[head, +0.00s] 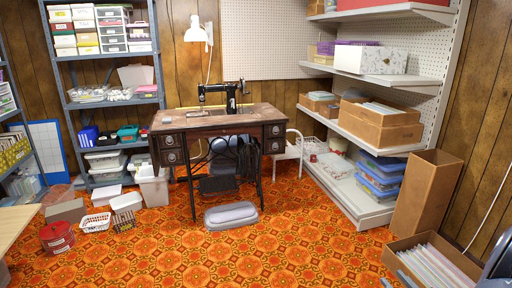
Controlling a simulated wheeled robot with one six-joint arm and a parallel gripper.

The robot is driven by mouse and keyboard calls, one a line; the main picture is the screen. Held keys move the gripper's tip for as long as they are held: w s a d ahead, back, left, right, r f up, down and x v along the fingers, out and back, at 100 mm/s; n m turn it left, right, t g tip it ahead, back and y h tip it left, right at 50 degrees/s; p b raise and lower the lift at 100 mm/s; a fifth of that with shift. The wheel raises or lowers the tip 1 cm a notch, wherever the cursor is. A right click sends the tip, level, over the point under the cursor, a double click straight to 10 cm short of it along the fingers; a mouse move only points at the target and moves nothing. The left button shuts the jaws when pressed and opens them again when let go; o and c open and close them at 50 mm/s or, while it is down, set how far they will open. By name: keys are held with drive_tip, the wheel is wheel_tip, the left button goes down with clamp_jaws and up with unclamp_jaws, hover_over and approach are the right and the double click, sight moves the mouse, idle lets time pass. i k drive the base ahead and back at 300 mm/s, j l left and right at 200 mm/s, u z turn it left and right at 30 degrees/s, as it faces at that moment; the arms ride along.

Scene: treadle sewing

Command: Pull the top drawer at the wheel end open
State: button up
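The treadle sewing table (207,118) stands against the back wall, with a black sewing machine (232,98) on its wooden top. The machine's handwheel (243,87) is at its right end. On that side, the top drawer (272,131) sits under the tabletop and looks closed, with a lower drawer (274,146) beneath it. Two more drawers, an upper one (169,140) and a lower one (172,157), are at the left end. My gripper cannot be made out; only dark and grey parts, perhaps of my arm, show at the bottom right edge, well apart from the table.
A grey cushion-like thing (231,215) lies on the carpet before the table. A white stool (289,150) stands close to its right end. Shelving (361,203) and a tall cardboard box (425,196) line the right. Baskets (96,222) lie left. The front middle carpet is clear.

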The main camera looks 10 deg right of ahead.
sight(277, 130)
drive_tip(key=i, duration=3.55)
